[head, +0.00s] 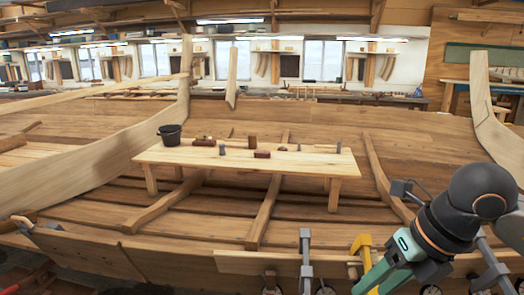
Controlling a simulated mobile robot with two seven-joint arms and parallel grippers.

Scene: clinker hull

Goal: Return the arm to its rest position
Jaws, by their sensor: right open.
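My right arm (440,235) comes in from the right edge, with a dark rounded joint and a teal and grey wrist section. My right gripper (376,280) points down and left at the bottom of the head view, in front of the hull's near edge. It is open, and I see nothing held in it. Its lower part is cut off by the frame edge. My left gripper is not in view.
A wooden bench (245,160) stands inside the planked hull, bearing a dark bucket (170,135) and several small blocks. Grey clamps (305,262) and a yellow clamp (363,250) sit along the near plank (245,262), close to my right gripper. A raised timber (490,115) stands at right.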

